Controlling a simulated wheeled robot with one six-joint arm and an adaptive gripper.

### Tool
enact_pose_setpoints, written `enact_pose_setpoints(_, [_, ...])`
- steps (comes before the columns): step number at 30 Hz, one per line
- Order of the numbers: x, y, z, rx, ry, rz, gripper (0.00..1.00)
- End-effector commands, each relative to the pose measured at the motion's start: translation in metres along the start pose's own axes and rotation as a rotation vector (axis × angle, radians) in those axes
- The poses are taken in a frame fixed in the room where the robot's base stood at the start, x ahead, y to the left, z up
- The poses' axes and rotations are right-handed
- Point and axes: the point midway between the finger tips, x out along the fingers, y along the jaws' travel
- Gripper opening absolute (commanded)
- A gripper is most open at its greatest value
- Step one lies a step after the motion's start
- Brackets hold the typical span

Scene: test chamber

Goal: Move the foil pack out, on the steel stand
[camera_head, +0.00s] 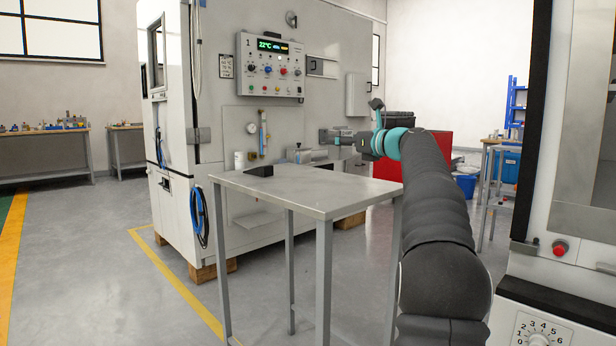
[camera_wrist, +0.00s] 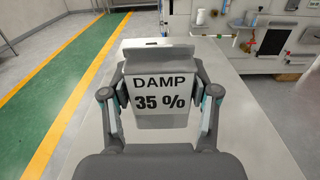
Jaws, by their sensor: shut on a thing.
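My gripper (camera_head: 335,137) is above the far right part of the steel stand (camera_head: 330,196), in front of the chamber, in the head view. In the wrist view my gripper (camera_wrist: 160,80) has its two fingers closed on the sides of a pale grey flat-faced pack (camera_wrist: 160,116), printed "DAMP 35 %". I take this to be the foil pack. The stand's bare top (camera_wrist: 238,125) shows behind and below it. I cannot tell a gap between pack and stand. In the head view the pack cannot be made out clearly at the gripper.
A small black block (camera_head: 259,170) lies on the stand's left part. The white test chamber (camera_head: 225,130), with its control panel (camera_head: 270,66), stands behind the stand. Another machine (camera_head: 570,230) is close on the right. The stand's middle is clear.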

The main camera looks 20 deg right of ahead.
Motion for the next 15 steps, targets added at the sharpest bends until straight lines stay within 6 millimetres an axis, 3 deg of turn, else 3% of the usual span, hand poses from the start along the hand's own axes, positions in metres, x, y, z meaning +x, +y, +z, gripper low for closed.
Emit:
enact_pose_setpoints(9, [0.055,0.03,-0.039,0.001,0.0,0.004,0.12])
enact_pose_setpoints(15, [0.07,0.038,-0.047,0.0,-0.001,0.003,0.12])
